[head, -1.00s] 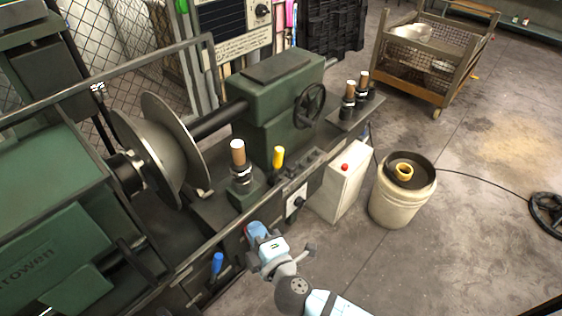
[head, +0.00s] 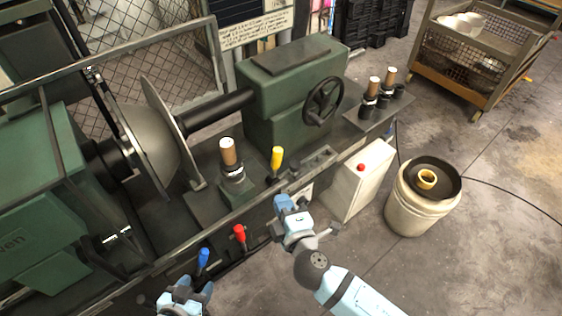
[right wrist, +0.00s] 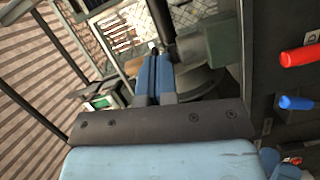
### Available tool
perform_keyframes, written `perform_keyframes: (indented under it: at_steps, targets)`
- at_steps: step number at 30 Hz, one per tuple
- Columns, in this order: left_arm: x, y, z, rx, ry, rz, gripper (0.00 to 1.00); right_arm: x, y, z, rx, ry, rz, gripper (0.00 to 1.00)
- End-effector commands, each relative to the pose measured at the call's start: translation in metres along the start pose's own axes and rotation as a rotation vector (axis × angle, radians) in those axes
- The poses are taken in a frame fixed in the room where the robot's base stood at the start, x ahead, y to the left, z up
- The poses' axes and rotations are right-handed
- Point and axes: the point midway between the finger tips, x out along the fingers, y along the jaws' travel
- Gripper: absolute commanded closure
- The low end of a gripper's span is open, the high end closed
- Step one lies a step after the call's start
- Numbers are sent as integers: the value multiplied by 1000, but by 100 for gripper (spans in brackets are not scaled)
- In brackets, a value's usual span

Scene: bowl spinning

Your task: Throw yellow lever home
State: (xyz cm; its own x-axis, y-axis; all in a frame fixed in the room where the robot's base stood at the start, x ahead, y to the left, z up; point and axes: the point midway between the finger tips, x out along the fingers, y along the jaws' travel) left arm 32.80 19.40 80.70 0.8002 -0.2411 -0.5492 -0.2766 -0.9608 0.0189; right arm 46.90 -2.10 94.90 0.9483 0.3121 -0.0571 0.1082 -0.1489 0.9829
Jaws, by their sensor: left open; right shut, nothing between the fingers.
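The yellow lever (head: 277,158) stands roughly upright on the green lathe's carriage, just right of a wooden-handled post, in the head view. My right gripper (head: 284,203) is shut and empty, a little below the yellow lever and apart from it. Its closed blue fingers show in the right wrist view (right wrist: 155,78). The yellow lever cannot be made out there. My left gripper (head: 193,290) is open at the bottom edge of the head view, below the blue lever and empty.
A red lever (head: 239,233) and a blue lever (head: 203,257) stick out of the lathe's front; both handles also show in the right wrist view. The wooden-handled post (head: 229,152), metal bowl form (head: 150,140), white box (head: 358,180) and bucket (head: 412,212) are nearby.

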Motion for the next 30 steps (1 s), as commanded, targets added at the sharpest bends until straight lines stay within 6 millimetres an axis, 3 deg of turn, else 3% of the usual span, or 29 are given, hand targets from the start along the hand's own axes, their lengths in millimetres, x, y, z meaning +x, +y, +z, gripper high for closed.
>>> perform_keyframes:
  at_steps: [14, 21, 30]
  targets:
    - [-9, 0, -13, 0, 0, 0, 45, 96, 3, 2, -4, 0, 2, 100]
    - [-11, 1, -17, -1, -1, 1, 45, 115, 2, 24, -3, 0, 1, 100]
    - [-11, 1, -17, -1, -1, 1, 45, 119, 1, 29, -1, 0, 1, 100]
